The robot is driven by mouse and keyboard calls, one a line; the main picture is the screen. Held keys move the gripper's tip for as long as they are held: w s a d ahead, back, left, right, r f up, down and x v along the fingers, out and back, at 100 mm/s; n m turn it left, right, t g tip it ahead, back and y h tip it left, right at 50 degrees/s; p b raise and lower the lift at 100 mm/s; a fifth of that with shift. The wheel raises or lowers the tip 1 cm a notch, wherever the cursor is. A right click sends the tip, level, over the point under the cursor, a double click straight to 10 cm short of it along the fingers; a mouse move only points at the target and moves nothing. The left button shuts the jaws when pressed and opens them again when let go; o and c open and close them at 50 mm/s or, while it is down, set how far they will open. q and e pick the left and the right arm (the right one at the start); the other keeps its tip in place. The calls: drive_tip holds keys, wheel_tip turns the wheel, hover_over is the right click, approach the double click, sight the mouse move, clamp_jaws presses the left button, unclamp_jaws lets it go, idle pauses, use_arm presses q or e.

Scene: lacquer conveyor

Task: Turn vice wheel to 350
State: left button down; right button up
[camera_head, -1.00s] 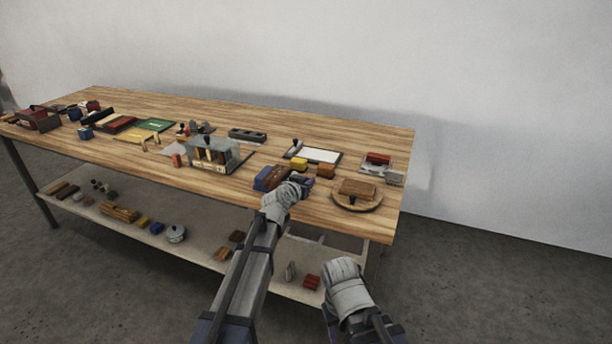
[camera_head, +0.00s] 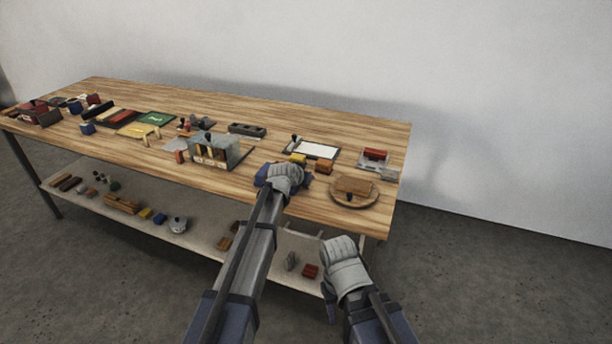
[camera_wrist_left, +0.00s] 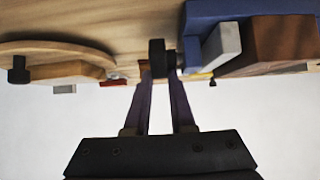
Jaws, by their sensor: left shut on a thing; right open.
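The vice (camera_head: 263,175) is a blue body near the front edge of the bench, mostly hidden behind my left gripper (camera_head: 288,182). In the left wrist view the vice's blue body (camera_wrist_left: 200,15) shows at the upper right, with a grey jaw (camera_wrist_left: 222,45) and a brown block (camera_wrist_left: 275,42). My left gripper (camera_wrist_left: 160,72) is shut on a dark upright knob (camera_wrist_left: 157,58) beside the vice, which looks like the wheel's handle. The wheel's dial and reading cannot be made out. My right gripper (camera_head: 330,298) is open and empty, low in front of the bench.
A round wooden board (camera_head: 340,200) with a block on it lies right of the vice. A grey slotted box (camera_head: 232,155) stands to the left. A white panel (camera_head: 318,150) and small yellow and brown blocks lie behind. A lower shelf (camera_head: 200,235) holds several items.

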use_arm(q)
drive_tip(key=c, duration=1)
unclamp_jaws()
drive_tip(key=shift+c, duration=0.2)
drive_tip(key=shift+r, duration=0.1)
drive_tip(key=p+v, duration=0.4)
drive_tip(key=v, duration=0.3)
drive_tip(key=shift+s, duration=0.3)
